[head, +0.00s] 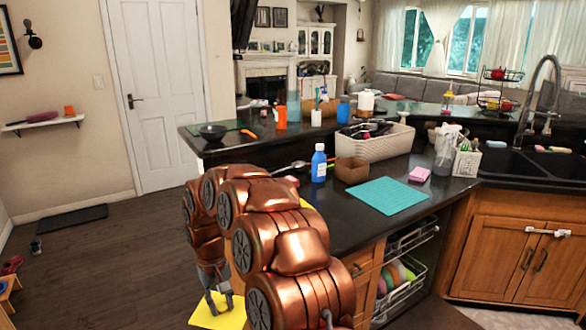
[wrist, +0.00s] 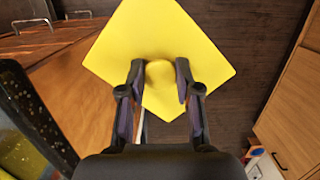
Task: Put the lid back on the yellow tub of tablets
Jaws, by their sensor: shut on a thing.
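A flat square yellow lid with a round knob in its middle (wrist: 150,35) fills the top centre of the wrist view. It also shows low in the head view (head: 202,317), tilted, off the counter and over the floor beside the cabinets. My gripper (wrist: 160,70) is shut on the knob, one finger on each side; in the head view (head: 221,304) it points down at the lid. A small yellow patch (head: 305,204) shows behind my arm at the counter's left end. It may be the tub, but my arm hides most of it, and no tablets show.
On the black counter (head: 345,232) are a blue bottle (head: 319,163), a brown box (head: 352,170), a teal mat (head: 388,195) and a pink sponge (head: 419,174). A rack of dishes (head: 400,275) stands pulled out below. The floor at left (head: 110,265) is mostly clear.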

